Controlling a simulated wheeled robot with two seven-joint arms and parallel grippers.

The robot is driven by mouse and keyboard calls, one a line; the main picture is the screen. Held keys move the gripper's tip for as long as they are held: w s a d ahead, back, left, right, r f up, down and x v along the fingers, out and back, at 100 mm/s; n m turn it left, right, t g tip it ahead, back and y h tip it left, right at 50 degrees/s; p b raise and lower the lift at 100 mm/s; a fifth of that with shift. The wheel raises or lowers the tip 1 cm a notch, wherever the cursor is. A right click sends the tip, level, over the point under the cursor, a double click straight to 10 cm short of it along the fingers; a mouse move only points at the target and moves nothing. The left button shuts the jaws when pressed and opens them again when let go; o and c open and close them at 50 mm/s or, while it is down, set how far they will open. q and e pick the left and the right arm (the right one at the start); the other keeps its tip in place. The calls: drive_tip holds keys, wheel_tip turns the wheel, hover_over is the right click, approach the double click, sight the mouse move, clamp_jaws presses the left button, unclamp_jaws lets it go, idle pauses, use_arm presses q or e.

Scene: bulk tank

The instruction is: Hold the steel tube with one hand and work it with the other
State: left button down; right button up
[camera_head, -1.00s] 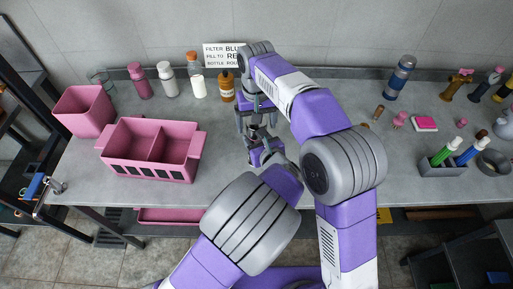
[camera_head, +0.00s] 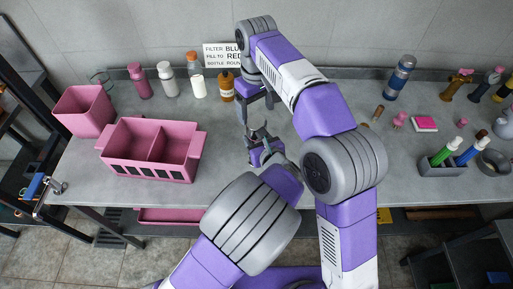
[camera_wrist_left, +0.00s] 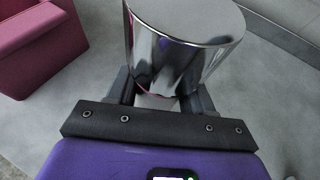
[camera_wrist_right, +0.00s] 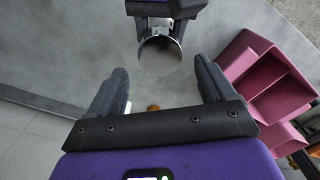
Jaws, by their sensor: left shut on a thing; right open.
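The steel tube (camera_wrist_left: 172,65) is a shiny, mirror-like cylinder with a flat grey end. My left gripper (camera_wrist_left: 160,98) is shut on it, one finger at each side. In the head view my left gripper (camera_head: 260,138) is above the middle of the bench, and the tube is too small to make out well. In the right wrist view the tube (camera_wrist_right: 160,48) projects from the left gripper towards my right gripper (camera_wrist_right: 160,80). My right gripper is open, its fingers empty and apart from the tube. In the head view it (camera_head: 257,104) is behind the left gripper.
A pink divided bin (camera_head: 150,172) and a pink tub (camera_head: 83,112) stand on the left. Several bottles and a sign (camera_head: 222,50) are along the back, with an amber bottle (camera_head: 226,92) near my right gripper. A marker holder (camera_head: 443,168) is at right. The front-left bench is clear.

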sight(257, 122)
drive_tip(key=shift+r+n, duration=0.45)
drive_tip(key=shift+n, duration=0.45)
drive_tip(key=shift+f, duration=4)
drive_tip(key=c, duration=1.1)
drive_tip(key=shift+m, duration=0.9)
drive_tip(key=o, duration=1.3)
drive_tip(key=shift+c, duration=0.2)
